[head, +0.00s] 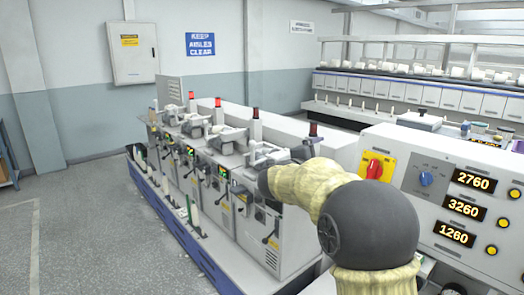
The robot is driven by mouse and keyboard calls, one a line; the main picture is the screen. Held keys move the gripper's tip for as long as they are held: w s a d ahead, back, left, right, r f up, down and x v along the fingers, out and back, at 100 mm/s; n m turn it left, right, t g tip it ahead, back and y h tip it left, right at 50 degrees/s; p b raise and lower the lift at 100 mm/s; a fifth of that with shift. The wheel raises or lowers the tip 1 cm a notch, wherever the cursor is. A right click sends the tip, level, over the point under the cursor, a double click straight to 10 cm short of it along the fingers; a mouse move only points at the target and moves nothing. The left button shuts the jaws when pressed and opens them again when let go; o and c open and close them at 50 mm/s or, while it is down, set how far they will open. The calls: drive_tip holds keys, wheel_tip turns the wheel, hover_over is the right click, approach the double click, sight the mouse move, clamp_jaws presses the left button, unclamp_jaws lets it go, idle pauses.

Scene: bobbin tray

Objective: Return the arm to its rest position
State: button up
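My arm (375,222) rises from the bottom right of the head view. It has cream-coloured covered links and a large dark grey round joint. It bends up and to the left, and its far visible part ends in a smaller dark joint in front of the row of machine units. My gripper is not visible; whether it holds anything cannot be seen.
A row of white machine units (215,190) with red lamps runs along a blue base behind my arm. A control panel (440,195) with numeric displays stands close on the right. Grey floor (100,235) is clear at the left. A long bobbin machine (420,92) stands at the back.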

drive_tip(key=s+a+f+n+g+y+p, duration=0.1)
drive_tip(key=s+a+f+n+y, duration=0.2)
drive_tip(key=s+f+n+y, duration=0.4)
drive_tip(key=s+a+f+n+g+y, duration=0.1)
drive_tip(key=s+a+f+n+y, duration=0.3)
drive_tip(key=f+n, duration=0.5)
drive_tip(key=s+d+f+n+g, duration=0.1)
drive_tip(key=s+f+n+g, duration=0.2)
drive_tip(key=s, duration=0.8)
drive_tip(key=s+d+f+n+g, duration=0.2)
drive_tip(key=s+f+n+g, duration=0.2)
drive_tip(key=s, duration=0.7)
wheel_tip(320, 180, down, 3)
drive_tip(key=shift+s+d+r+g+y+p, duration=0.15)
drive_tip(key=shift+s+d+g+y+p, duration=0.15)
drive_tip(key=shift+g+p, duration=0.1)
drive_tip(key=shift+w, duration=0.1)
